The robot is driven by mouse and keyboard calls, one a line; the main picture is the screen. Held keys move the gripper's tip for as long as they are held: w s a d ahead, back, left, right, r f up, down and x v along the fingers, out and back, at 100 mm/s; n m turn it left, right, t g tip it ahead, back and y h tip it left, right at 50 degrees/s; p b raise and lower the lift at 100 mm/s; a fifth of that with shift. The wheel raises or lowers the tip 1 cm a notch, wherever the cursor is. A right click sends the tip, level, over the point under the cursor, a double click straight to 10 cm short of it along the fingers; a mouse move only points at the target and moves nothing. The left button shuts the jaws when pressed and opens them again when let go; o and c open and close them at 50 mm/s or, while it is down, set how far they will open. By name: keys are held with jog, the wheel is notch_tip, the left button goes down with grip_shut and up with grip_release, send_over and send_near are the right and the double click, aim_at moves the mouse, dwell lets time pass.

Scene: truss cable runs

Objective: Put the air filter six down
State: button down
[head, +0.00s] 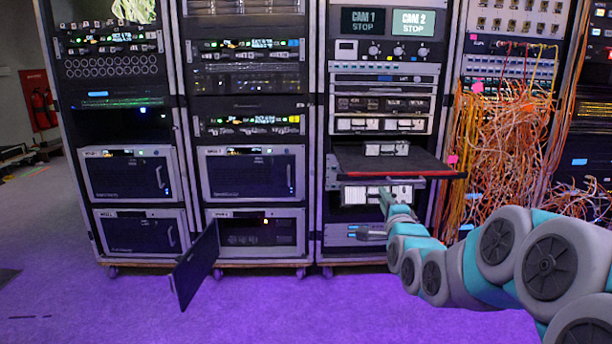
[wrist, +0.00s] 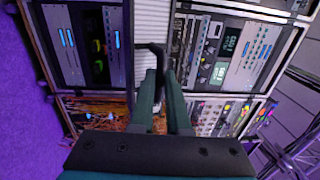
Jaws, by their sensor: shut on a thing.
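My gripper (head: 385,193) is at the third rack, low down, just under a pulled-out drawer. In the wrist view its two fingers (wrist: 157,74) are closed on a black handle-like bar. Behind the bar is a white ribbed panel, which I take to be the air filter (wrist: 152,28).
Orange cables (head: 495,140) hang thickly to the right. An open dark door (head: 196,264) sticks out low on the second rack. The purple floor (head: 290,310) in front is clear.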

jog(key=w+a+f, duration=0.4)
jog(key=w+f, duration=0.3)
jog(key=f, duration=0.1)
jog(key=shift+f+h+p, duration=0.3)
jog(key=shift+a, duration=0.1)
